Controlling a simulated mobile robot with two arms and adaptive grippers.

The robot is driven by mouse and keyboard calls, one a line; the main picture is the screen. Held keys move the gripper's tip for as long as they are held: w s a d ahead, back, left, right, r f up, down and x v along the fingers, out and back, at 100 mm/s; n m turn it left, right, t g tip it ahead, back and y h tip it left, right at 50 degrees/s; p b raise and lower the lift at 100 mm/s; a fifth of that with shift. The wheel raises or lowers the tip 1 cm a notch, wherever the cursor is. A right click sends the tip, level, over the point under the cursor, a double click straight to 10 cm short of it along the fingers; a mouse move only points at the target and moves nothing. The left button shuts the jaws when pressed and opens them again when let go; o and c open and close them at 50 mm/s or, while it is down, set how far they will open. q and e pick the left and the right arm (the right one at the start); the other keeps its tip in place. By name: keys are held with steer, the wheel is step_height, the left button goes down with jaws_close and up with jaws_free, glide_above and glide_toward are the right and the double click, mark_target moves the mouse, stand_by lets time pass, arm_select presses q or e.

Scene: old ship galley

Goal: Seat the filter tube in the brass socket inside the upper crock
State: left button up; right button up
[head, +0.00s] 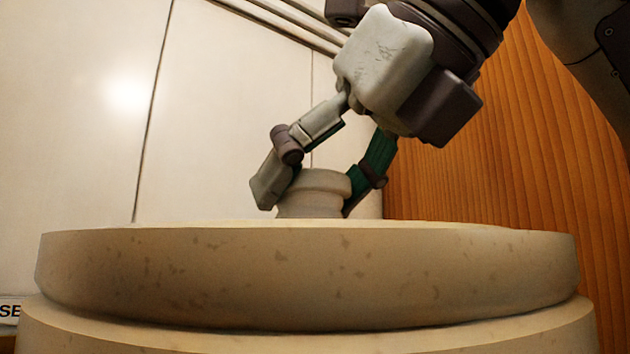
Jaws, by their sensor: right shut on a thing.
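The large pale, speckled stoneware crock (300,338) fills the bottom of the head view. A thick round stoneware slab (306,275), which looks like its lid, lies on top with a dark seam beneath it. A pale round knob-like piece (311,202) with a wider collar stands up at the middle of the slab, its foot hidden behind the near edge. My right gripper (316,191) reaches down from the upper right and is shut on this piece, one finger on each side. I see no filter tube and no brass socket. My left gripper is out of view.
A pale panelled wall (75,120) stands behind on the left, with pipes or rails (275,20) along its top. An orange wooden panel (480,170) stands on the right. A partly cut-off label (9,311) shows at the lower left.

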steer(key=shift+f+b, duration=0.85)
steer(key=shift+f, duration=0.2)
steer(key=o, duration=1.4)
steer(key=shift+c, duration=0.2)
steer(key=v, duration=1.2)
steer(key=shift+w, duration=0.1)
